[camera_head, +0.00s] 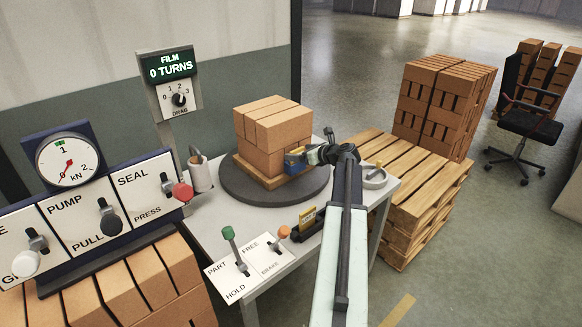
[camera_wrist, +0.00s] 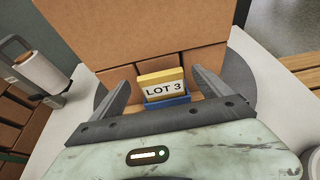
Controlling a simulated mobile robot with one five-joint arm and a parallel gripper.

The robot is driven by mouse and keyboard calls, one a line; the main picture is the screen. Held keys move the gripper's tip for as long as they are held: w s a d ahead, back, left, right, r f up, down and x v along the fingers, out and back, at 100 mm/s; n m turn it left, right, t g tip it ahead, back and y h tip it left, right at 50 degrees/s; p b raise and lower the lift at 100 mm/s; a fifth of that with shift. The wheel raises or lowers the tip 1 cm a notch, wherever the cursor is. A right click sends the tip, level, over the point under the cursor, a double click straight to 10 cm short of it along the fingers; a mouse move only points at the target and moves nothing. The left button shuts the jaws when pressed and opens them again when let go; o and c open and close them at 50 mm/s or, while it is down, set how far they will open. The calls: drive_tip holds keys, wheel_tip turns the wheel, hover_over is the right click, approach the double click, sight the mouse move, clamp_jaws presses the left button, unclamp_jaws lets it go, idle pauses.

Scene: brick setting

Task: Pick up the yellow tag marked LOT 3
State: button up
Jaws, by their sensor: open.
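The yellow tag marked LOT 3 (camera_wrist: 162,77) stands upright in a blue holder (camera_wrist: 167,103), against the brick stack, in the wrist view. My gripper (camera_wrist: 160,84) is open, with one finger on each side of the tag and a gap on both sides. In the head view my gripper (camera_head: 304,157) is at the right face of the brick stack (camera_head: 272,128), beside the blue holder (camera_head: 294,163); the tag is mostly hidden there. Another yellow tag (camera_head: 307,214) stands in a dark holder near the table's front edge; its lettering is too small to read.
The stack sits on a dark round turntable (camera_head: 236,188) on a pale table (camera_head: 208,232). Levers (camera_head: 240,264) stand at its front, a film roll (camera_head: 199,172) at left and a small round dish (camera_head: 375,179) at right. Wooden pallets (camera_head: 425,205) stand close on the right.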

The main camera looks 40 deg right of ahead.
drive_tip(key=shift+w+d+f, duration=0.15)
drive_tip(key=shift+w+f, duration=0.2)
drive_tip(key=shift+w, duration=0.25)
drive_tip(key=shift+r, duration=0.1)
drive_tip(key=c, duration=1.5)
drive_tip(key=shift+o, duration=0.2)
drive_tip(key=shift+r, duration=0.1)
wheel_tip(320, 180, up, 18)
drive_tip(key=p, duration=1.8)
